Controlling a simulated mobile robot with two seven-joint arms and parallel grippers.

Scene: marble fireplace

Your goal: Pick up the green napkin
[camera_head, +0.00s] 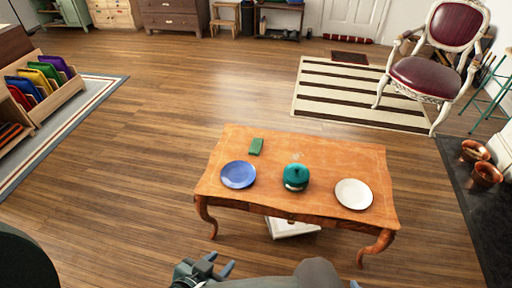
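The green napkin (256,146) lies folded small and flat near the far edge of the wooden table (320,150), left of its middle. It stands clear behind the blue plate (238,174). My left gripper (221,262) is low in the picture, in front of the table and well short of the napkin. Its two fingers are apart with nothing between them. Of my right gripper, only what seems to be a small fingertip (354,284) shows at the bottom edge; the remainder is cut off.
A teal lidded pot (295,176) and a white plate (353,194) stand on the table, right of the blue plate. A white box-like object (291,227) is under the table. A red chair (432,70) stands back right. Open floor lies left of the table.

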